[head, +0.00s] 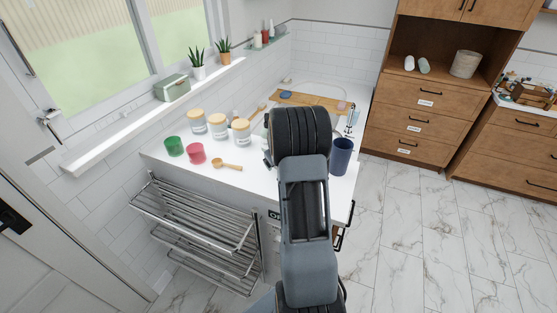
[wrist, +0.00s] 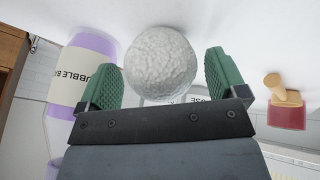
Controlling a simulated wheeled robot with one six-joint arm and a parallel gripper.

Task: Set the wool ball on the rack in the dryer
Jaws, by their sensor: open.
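The wool ball (wrist: 160,62) is a rough, off-white sphere in the wrist view. It sits between the green fingers of my gripper (wrist: 163,78), which is open. The fingers are on either side of the ball, and I cannot tell whether either touches it. In the head view my arm hides both ball and gripper.
A purple bottle labelled "BUBBLE BA" (wrist: 88,75) stands close to the left finger. The white counter (head: 180,160) holds several lidded jars (head: 218,126), a green cup (head: 174,146), a pink cup (head: 196,154) and a dark blue cup (head: 341,156). A slatted metal rack (head: 190,208) juts out below.

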